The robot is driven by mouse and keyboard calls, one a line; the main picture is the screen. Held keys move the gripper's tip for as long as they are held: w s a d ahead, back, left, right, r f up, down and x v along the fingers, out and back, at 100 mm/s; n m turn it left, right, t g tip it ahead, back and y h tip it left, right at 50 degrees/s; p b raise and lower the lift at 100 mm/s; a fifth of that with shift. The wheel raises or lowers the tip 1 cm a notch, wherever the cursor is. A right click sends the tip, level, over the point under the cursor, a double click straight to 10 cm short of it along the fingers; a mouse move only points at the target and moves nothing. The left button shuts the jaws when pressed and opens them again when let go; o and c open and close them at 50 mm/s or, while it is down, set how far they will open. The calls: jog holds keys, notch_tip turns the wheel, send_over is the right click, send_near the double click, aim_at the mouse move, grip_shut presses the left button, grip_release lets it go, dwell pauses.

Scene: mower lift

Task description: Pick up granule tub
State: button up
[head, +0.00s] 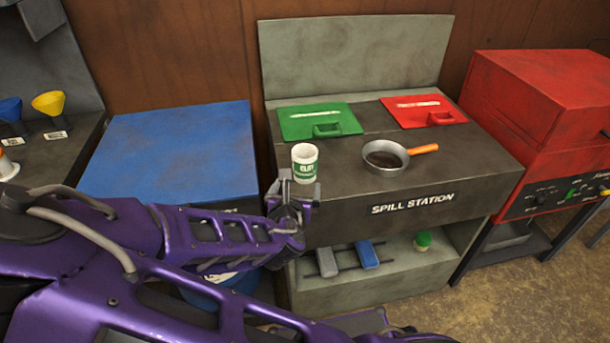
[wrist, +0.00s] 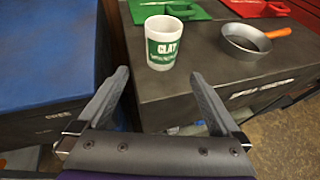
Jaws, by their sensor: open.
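The granule tub is a white cup-shaped tub (head: 304,163) with a green band, standing upright on the left front part of the spill station's dark top. In the wrist view the tub (wrist: 162,43) shows the word "CLAY" and stands ahead of my fingers, apart from them. My gripper (wrist: 156,88) is open and empty, its two fingers spread in front of the station's front edge. In the head view my gripper (head: 292,188) is just below and in front of the tub, partly hidden by my own arm.
A pan with an orange handle (head: 385,157) stands right of the tub on the spill station (head: 345,215). Behind are a green lid (head: 318,115) and a red lid (head: 410,106). A blue-topped cabinet (head: 175,150) is at left, a red machine (head: 540,110) at right.

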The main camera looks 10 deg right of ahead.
aim_at(305, 167)
jog(key=b+x, duration=0.4)
jog(key=x, duration=1.1)
jog(key=shift+w+d, duration=0.15)
jog(key=shift+d, duration=0.1)
